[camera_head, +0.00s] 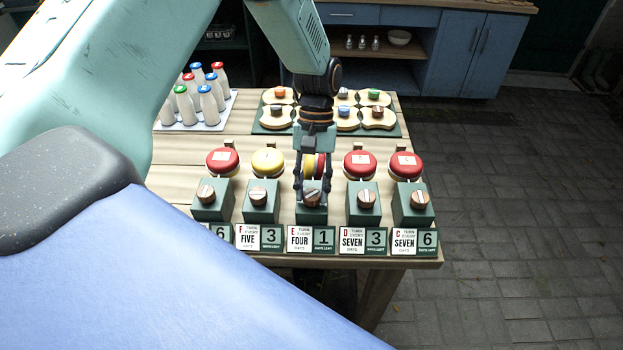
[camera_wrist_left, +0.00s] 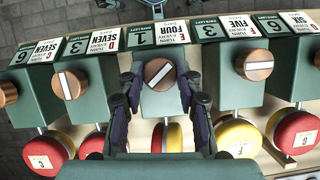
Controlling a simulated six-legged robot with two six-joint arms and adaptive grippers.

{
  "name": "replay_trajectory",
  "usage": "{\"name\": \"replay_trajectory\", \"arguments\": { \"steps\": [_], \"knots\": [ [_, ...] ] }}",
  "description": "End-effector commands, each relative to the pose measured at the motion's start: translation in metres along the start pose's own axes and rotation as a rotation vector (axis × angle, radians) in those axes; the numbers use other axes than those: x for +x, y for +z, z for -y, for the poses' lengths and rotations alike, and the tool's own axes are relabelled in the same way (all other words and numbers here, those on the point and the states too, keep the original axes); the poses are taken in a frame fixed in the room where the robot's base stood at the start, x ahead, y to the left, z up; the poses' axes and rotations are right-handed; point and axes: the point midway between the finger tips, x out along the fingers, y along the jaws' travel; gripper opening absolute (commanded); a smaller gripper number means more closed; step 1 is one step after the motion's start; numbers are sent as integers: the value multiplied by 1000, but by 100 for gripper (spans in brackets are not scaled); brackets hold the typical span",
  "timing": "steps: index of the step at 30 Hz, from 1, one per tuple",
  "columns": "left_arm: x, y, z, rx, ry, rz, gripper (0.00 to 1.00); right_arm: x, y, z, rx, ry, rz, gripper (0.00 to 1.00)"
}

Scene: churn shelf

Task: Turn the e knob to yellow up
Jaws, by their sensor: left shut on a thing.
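The e knob (camera_head: 312,197) is a copper-coloured round knob with a pale bar, on the green box above the "E, turn every four days" label (camera_head: 300,239). My left gripper (camera_head: 312,187) reaches down from above and is shut on this knob, one finger at each side. In the left wrist view the knob (camera_wrist_left: 159,74) sits between the fingers, its bar slanted. The disc behind it (camera_head: 314,166) stands nearly edge-on, with yellow on the left and red on the right; the gripper partly hides it. In the left wrist view its yellow half (camera_wrist_left: 175,138) is at right.
Neighbouring knobs stand close on both sides: the f knob (camera_head: 258,195) with a yellow disc (camera_head: 268,161) up, and the d knob (camera_head: 367,199) with a red disc (camera_head: 360,164) up. Milk bottles (camera_head: 209,104) and a dark tray (camera_head: 402,122) of wooden pieces lie behind.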

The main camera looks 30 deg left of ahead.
Motion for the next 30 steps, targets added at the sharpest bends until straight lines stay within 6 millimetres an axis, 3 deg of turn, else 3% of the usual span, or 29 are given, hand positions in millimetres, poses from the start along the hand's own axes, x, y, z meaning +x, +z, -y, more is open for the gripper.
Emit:
{"name": "replay_trajectory", "arguments": {
  "steps": [15,30],
  "knots": [
    [1,2,-3,429,-179,3,3,-27,0,0,0,0,0,40],
    [2,2,-4,637,-264,2,3,-36,0,0,0,0,0,40]
  ]
}}
